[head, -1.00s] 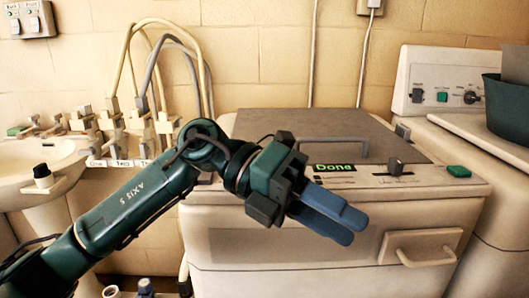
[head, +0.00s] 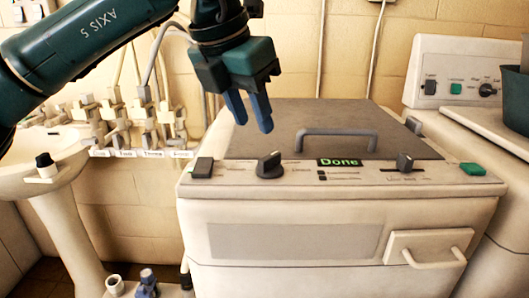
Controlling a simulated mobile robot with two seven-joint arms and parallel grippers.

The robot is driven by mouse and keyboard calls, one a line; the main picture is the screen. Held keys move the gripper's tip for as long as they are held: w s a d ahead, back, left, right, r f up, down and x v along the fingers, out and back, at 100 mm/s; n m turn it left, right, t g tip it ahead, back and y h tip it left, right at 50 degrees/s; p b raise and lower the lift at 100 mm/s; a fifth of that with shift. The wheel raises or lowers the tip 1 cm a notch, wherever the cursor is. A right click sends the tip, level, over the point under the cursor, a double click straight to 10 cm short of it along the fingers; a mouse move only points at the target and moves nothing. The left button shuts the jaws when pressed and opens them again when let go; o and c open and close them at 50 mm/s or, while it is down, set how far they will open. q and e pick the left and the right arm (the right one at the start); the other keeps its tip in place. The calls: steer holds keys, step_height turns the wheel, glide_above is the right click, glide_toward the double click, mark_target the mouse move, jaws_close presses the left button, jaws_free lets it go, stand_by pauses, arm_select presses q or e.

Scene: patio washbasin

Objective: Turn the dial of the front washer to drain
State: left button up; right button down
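The front washer (head: 330,215) is a cream top-loader with a grey lid and a control strip along its front top edge. Its dark round dial (head: 270,165) sits on the left part of this strip, its ridge tilted up to the right. The labels around the dial are too small to read. My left gripper (head: 252,124) points down above and slightly left of the dial, apart from it. Its two blue fingers are parted with a gap, and nothing is between them. My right gripper is out of view.
On the strip are a dark switch (head: 202,167), a green "Done" display (head: 340,162), a slider (head: 405,161) and a green button (head: 472,169). The lid handle (head: 336,136) rises behind. A second washer (head: 468,70) stands right, a basin (head: 42,170) and taps (head: 130,125) left.

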mark_target(266, 157)
arm_select(q)
steer(key=x, duration=0.8)
steer(key=shift+f, duration=0.1)
jaws_close()
